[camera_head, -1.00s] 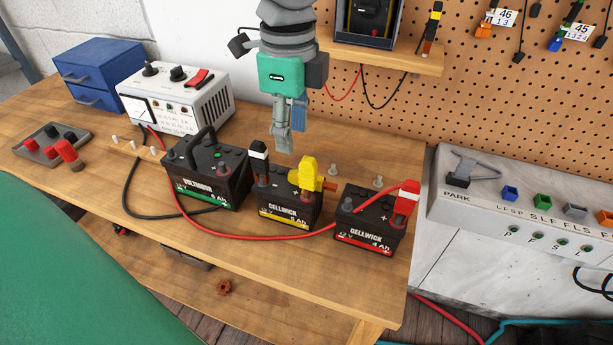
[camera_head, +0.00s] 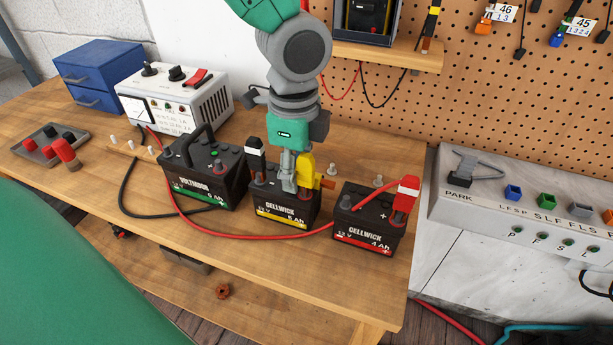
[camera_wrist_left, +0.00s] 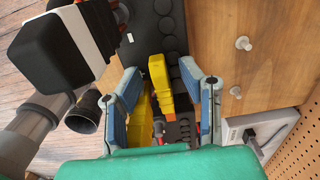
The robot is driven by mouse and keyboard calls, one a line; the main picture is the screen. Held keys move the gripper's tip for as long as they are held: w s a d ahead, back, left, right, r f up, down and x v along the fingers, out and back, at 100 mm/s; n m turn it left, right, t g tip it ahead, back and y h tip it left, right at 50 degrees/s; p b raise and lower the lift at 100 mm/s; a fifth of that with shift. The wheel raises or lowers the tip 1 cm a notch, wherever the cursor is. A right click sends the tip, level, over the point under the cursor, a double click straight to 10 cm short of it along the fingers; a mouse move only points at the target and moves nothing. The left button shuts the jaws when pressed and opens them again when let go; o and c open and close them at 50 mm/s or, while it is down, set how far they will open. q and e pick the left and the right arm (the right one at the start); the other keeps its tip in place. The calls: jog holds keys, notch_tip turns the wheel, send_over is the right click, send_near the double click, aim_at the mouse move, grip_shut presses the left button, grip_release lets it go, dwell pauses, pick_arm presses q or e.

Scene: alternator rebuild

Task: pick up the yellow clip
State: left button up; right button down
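The yellow clip (camera_head: 306,172) stands upright on the middle Cellwick battery (camera_head: 272,206), with an orange part sticking out to its right. My left gripper (camera_head: 290,187) points down over this battery, right beside the clip, and partly covers it. In the left wrist view the gripper's fingers (camera_wrist_left: 160,76) are apart, and the yellow clip (camera_wrist_left: 158,72) lies between them with gaps on both sides. A black clip with a white band (camera_head: 256,158) stands on the same battery to the left; it is large in the left wrist view (camera_wrist_left: 62,52). My right gripper is not in view.
The Voltmoor battery (camera_head: 205,175) is close on the left. The 4 Ah Cellwick battery (camera_head: 366,220) with a red clip (camera_head: 405,195) is on the right. A red cable (camera_head: 270,237) runs in front. The bench's front strip is mostly clear.

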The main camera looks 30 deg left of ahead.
pick_arm(q)
jog(key=shift+d, duration=0.1)
grip_shut()
jog(key=shift+a, duration=0.25)
jog(key=shift+a+r, duration=0.1)
jog(key=shift+r, duration=0.2)
notch_tip(320, 180, up, 21)
jog(key=p, duration=0.8)
jog(key=shift+r+p, duration=0.15)
jog(key=shift+p, duration=0.2)
